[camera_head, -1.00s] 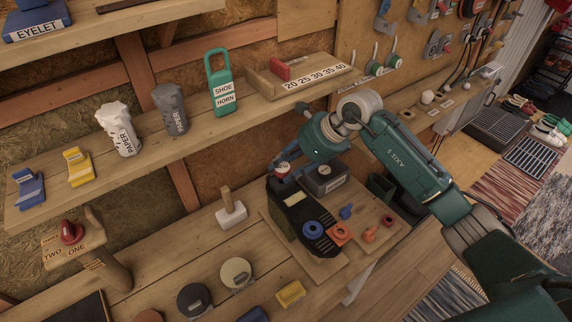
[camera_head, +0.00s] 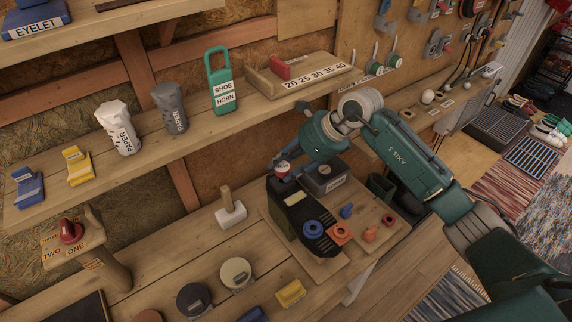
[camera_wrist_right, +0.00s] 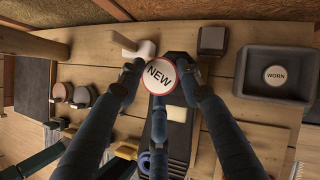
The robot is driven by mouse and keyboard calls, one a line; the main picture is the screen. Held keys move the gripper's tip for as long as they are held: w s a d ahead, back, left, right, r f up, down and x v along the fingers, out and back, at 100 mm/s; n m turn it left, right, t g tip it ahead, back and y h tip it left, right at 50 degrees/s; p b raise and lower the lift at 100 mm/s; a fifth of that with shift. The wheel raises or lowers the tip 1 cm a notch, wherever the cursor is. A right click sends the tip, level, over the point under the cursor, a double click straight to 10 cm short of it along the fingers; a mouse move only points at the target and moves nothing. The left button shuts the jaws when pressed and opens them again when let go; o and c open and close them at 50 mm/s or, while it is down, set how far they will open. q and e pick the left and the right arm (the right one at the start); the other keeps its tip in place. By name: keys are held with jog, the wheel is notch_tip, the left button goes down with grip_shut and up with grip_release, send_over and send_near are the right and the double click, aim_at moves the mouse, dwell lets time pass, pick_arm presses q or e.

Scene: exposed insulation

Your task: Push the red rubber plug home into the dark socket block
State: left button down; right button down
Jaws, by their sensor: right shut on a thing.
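The red rubber plug (camera_head: 282,168) has a white top and a red rim. In the right wrist view the plug (camera_wrist_right: 159,76) reads "NEW". My right gripper (camera_head: 286,170) is shut on it, with its fingers around the plug's sides. The fingers also show in the right wrist view (camera_wrist_right: 160,84). A long dark block (camera_head: 281,208), which looks like the socket block, lies beneath and beside the plug; it also shows in the right wrist view (camera_wrist_right: 180,138). The plug and fingers hide any socket opening, so I cannot tell how deep the plug sits. My left gripper is out of view.
A grey tray (camera_head: 318,187) with a "WORN" disc (camera_wrist_right: 275,75) stands close to the right of the gripper. A mallet (camera_head: 231,215) stands to the left. A shelf edge (camera_head: 200,142) runs behind.

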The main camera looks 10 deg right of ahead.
jog(key=shift+b, duration=0.4)
dwell(0.6)
jog(key=shift+f, duration=0.15)
jog(key=shift+f+b, duration=0.35)
jog(key=shift+f+b, duration=0.6)
jog(key=shift+f, duration=0.1)
jog(key=c, duration=1.2)
grip_release()
jog(key=shift+o, duration=0.5)
jog(key=shift+f, duration=0.1)
jog(key=shift+d, duration=0.1)
jog(key=v, duration=1.2)
